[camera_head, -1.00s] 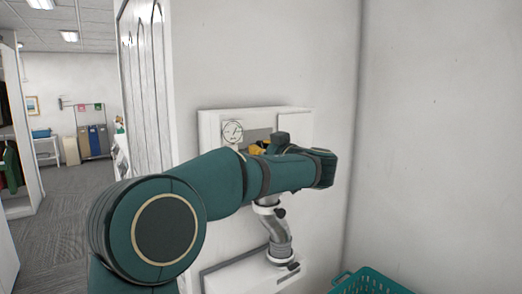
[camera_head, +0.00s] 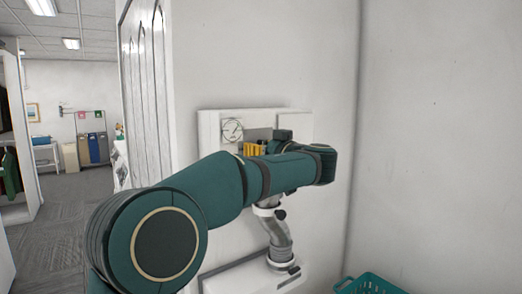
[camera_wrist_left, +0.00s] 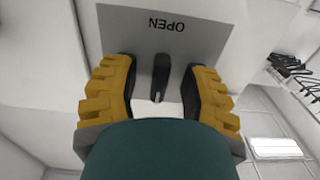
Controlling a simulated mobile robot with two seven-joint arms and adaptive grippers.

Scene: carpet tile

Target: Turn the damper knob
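The damper knob (camera_wrist_left: 161,78) is a dark, narrow bar on a grey plate (camera_wrist_left: 200,35) in the left wrist view. The plate reads "OPEN" and appears upside down. My left gripper (camera_wrist_left: 161,90) has yellow fingers spread on both sides of the knob, with a gap visible on each side. In the head view, the yellow fingers of my left gripper (camera_head: 255,149) are at the white wall panel (camera_head: 208,130), partly behind my teal arm. The knob is hidden there. My right gripper is out of view.
A round dial gauge (camera_head: 232,130) sits at the panel's upper left. A ribbed grey duct (camera_head: 279,240) runs below the panel to a white box (camera_head: 240,276). A teal basket (camera_head: 370,285) stands at lower right. Carpeted floor is open at far left.

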